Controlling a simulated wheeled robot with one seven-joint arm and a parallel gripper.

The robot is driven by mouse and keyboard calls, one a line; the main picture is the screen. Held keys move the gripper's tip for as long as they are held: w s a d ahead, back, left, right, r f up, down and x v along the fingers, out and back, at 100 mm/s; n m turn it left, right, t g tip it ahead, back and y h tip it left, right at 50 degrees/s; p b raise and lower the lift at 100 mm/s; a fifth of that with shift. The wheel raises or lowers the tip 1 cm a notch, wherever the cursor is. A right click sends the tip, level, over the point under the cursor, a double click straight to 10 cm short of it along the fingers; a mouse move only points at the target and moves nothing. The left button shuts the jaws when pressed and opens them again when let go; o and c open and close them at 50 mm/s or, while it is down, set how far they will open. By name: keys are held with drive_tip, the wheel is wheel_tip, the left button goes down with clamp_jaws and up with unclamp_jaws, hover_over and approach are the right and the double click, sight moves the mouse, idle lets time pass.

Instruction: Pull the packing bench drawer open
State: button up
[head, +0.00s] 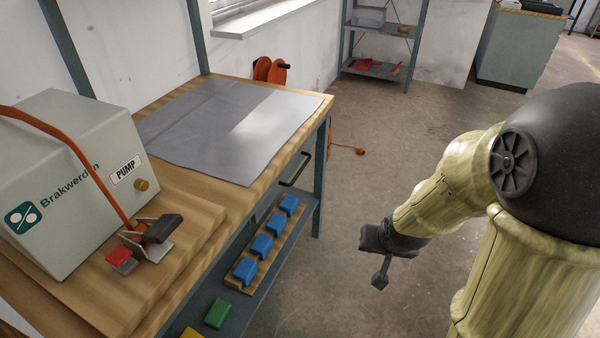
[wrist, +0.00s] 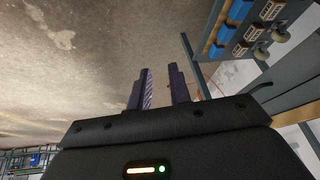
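The packing bench (head: 190,215) has a wooden top and blue-grey legs and stands on the left in the head view. A dark bar handle (head: 296,170) shows under the bench top on its right side; the drawer front around it is mostly hidden by the steep view. In the wrist view a dark curved handle (wrist: 262,88) shows at the right. My gripper (head: 380,272) is in free air to the right of the bench, apart from the handle. In the wrist view its two fingers (wrist: 160,88) stand apart with an empty gap between them.
A lower shelf carries a wooden strip with several blue blocks (head: 262,245) and a green block (head: 218,313). A pump box (head: 70,185) and a grey mat (head: 225,130) are on the bench top. The floor (head: 335,225) right of the bench is clear.

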sight(300, 169)
drive_tip(key=w+a+f+m+t+y+b, duration=0.1)
drive_tip(key=w+a+f+m+t+y, duration=0.2)
drive_tip(key=w+a+m+t, duration=0.3)
drive_tip(key=w+a+f+m+t+y+b, duration=0.1)
drive_tip(key=w+a+f+m+t+y, duration=0.2)
drive_tip(key=w+a+m+t, duration=0.4)
drive_tip(key=shift+w+f+y+b, duration=0.3)
drive_tip(key=shift+w+y, duration=0.2)
drive_tip(key=shift+y, duration=0.4)
drive_tip(key=shift+w, duration=0.1)
drive_tip(key=b+x, duration=0.2)
drive_tip(key=x, duration=1.5)
drive_tip(key=shift+w+a, duration=0.1)
drive_tip(key=shift+a, duration=0.1)
drive_tip(key=shift+f, duration=0.1)
clamp_jaws()
